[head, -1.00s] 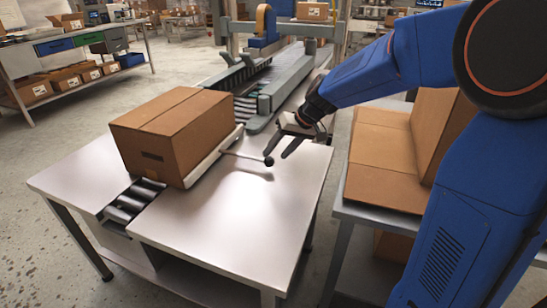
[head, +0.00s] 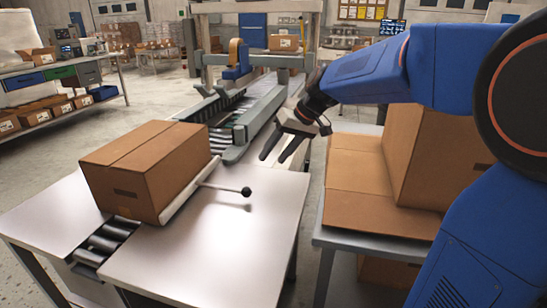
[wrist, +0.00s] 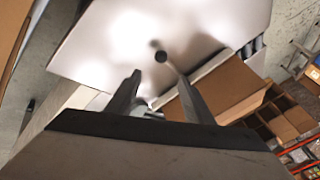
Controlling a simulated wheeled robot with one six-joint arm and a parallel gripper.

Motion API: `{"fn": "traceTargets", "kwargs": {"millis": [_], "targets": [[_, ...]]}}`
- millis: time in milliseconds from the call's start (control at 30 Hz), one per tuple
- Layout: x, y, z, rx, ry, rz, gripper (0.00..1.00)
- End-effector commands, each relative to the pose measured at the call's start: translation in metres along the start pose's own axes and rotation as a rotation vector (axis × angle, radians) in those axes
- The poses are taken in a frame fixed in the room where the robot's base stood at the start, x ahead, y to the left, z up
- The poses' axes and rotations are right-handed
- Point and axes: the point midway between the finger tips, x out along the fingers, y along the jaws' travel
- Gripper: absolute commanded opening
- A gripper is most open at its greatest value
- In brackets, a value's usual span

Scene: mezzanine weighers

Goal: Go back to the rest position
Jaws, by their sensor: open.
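My gripper (head: 283,150) is open and empty in the head view, above the far right part of the metal table (head: 240,235). It is apart from the black-knobbed lever (head: 246,191), which lies to its lower left. A closed cardboard box (head: 150,170) sits on the table's roller strip, against a pale rail. In the wrist view the two fingers of my gripper (wrist: 155,90) stand apart with nothing between them, and the knob (wrist: 161,57) shows beyond them.
A side table (head: 350,238) with cardboard boxes (head: 365,185) stands at the right, under my arm. A conveyor (head: 262,110) runs back from the metal table. A workbench (head: 60,75) with boxes stands at the far left. The table's front right is clear.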

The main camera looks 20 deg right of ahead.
Motion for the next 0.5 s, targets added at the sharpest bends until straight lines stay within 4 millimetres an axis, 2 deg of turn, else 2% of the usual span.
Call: {"fn": "traceTargets", "kwargs": {"millis": [167, 267, 367, 500], "targets": [[0.0, 0.0, 0.001, 0.0, 0.0, 0.001, 0.47], [-0.003, -0.001, 0.007, 0.0, 0.001, 0.009, 0.47], [-0.01, -0.003, 0.026, 0.003, -0.001, 0.033, 0.47], [-0.023, -0.004, 0.068, 0.012, -0.003, 0.089, 0.47]]}}
